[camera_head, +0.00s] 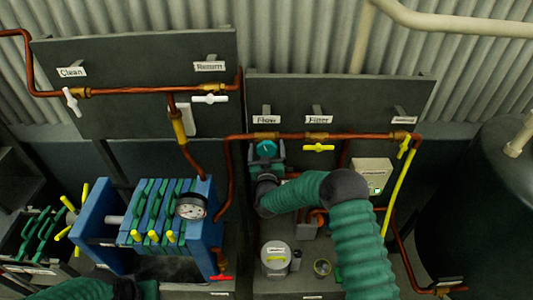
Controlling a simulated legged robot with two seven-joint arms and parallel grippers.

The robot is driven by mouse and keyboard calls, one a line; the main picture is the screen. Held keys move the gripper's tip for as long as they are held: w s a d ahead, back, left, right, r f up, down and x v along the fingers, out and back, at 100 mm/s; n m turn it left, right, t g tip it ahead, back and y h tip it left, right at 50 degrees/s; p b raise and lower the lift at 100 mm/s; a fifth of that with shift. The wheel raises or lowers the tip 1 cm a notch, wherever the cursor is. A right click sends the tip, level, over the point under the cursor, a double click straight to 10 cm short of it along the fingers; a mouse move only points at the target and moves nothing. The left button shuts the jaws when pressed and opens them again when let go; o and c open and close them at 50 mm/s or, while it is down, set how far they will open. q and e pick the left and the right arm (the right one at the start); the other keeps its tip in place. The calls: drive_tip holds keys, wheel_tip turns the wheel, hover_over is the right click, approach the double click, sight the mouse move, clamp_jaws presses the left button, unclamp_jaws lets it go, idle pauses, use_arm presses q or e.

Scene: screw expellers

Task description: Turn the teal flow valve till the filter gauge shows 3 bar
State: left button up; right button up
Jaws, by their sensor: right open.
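The teal flow valve (267,147) sits under the "Flow" label on the copper pipe, at the middle of the head view. My right gripper (268,162) is open at the valve, just below and in front of it. Its fingers partly overlap the valve, and I cannot tell whether they touch it.
A yellow handle (318,148) sits under the "Filter" label, right of the teal valve. Another yellow handle (404,146) is farther right. White handles (210,99) are on the upper left pipe. A lidded pot (276,257) stands below my right forearm. A large dark tank (480,200) fills the right.

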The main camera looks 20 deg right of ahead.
drive_tip(key=b+v, duration=0.5)
drive_tip(key=v, duration=1.1)
drive_tip(key=shift+s, duration=0.3)
drive_tip(key=shift+a, duration=0.1)
